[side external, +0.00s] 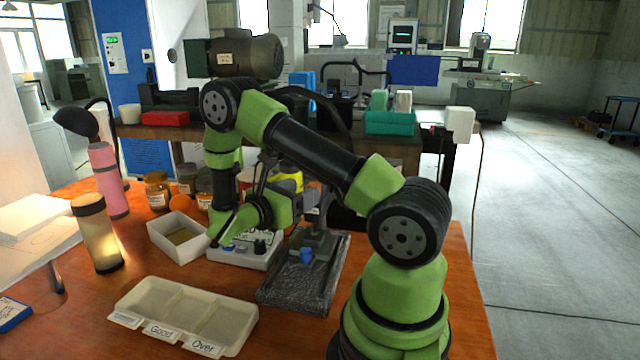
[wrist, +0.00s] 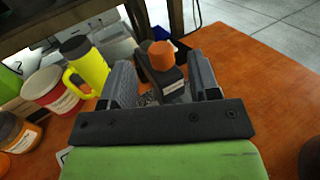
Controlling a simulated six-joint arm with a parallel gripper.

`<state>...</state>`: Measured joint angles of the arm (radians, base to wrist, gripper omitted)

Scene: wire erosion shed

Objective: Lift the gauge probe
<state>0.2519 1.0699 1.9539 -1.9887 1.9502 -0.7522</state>
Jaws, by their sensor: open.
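In the wrist view a dark upright piece with an orange cap (wrist: 160,55) stands between the two fingers of my gripper (wrist: 162,76). It appears to be the gauge probe or part of its stand; I cannot tell which. The fingers are apart, one on each side of it, and I cannot tell whether either touches it. In the side view a grey stand (side external: 313,237) with a blue knob (side external: 306,255) rises from a dark stone base (side external: 300,288). My gripper (side external: 318,203) is near the top of this stand, and my arm hides part of the area.
A labelled three-compartment tray (side external: 135,297) lies in front, and an open white bin (side external: 165,240) stands behind it. A white button box (side external: 250,262) adjoins the stone base. A yellow mug (wrist: 88,65), a red-white tub (wrist: 50,90) and jars (side external: 156,192) stand nearby. The right of the table is clear.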

